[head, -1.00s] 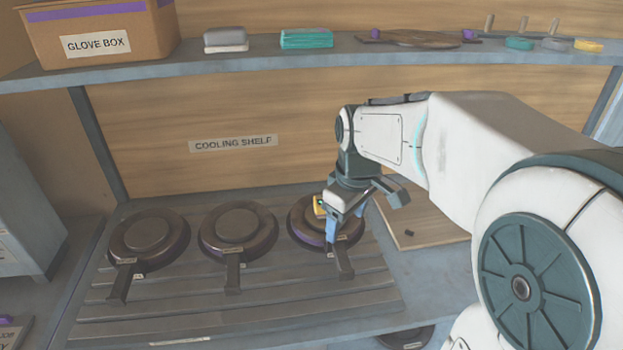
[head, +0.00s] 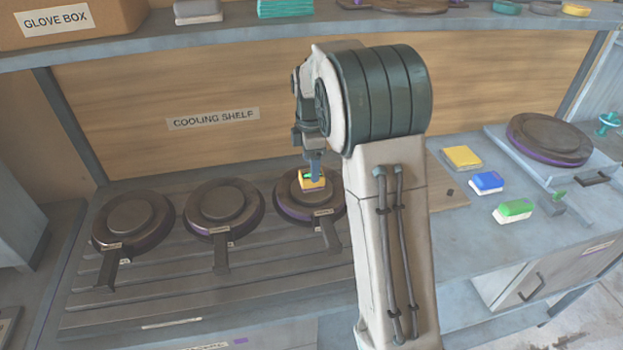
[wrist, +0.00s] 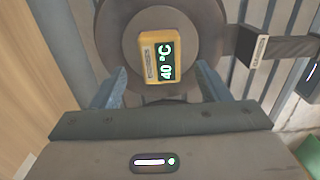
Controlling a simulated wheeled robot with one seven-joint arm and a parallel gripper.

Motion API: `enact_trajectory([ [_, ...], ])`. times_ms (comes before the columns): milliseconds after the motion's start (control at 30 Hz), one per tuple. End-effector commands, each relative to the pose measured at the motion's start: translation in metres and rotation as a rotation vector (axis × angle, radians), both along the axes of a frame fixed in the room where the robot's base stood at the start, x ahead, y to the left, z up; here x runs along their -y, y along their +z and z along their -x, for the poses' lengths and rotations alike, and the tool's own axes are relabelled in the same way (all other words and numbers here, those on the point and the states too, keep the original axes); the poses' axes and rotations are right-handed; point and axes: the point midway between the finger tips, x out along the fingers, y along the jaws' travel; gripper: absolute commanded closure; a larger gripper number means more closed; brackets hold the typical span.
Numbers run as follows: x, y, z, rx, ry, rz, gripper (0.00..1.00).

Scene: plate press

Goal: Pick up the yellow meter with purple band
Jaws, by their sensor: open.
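A yellow meter (head: 312,180) sits on the rightmost of the three round dark pans (head: 294,208) on the cooling shelf. I see no purple band on the meter itself; a purple band shows on the pan's rim. My gripper (head: 315,165) is open, pointing down over the meter. In the wrist view its fingers (wrist: 161,80) are on either side of the meter, with a gap on each side.
Two similar pans (head: 222,208) (head: 133,220) stand to the left, handles toward the front. A yellow block (head: 462,157), a blue block (head: 487,182) and a green block (head: 514,211) lie on the right counter, near another pan (head: 550,138). An upper shelf (head: 150,45) overhangs behind.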

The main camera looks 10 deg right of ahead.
Motion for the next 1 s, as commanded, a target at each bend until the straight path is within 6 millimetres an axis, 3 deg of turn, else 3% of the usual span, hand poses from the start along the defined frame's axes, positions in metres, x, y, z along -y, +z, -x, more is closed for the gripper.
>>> enact_trajectory([
  [233, 0.001, -0.035, 0.001, -0.002, -0.001, 0.0, 0.31],
  [533, 0.001, -0.042, 0.001, 0.001, -0.002, -0.001, 0.31],
  [567, 0.001, -0.042, 0.001, 0.001, -0.002, -0.001, 0.36],
  [733, 0.002, -0.041, 0.001, 0.001, -0.002, -0.001, 0.82],
  [1000, 0.002, -0.041, 0.001, 0.001, -0.002, -0.001, 0.86],
])
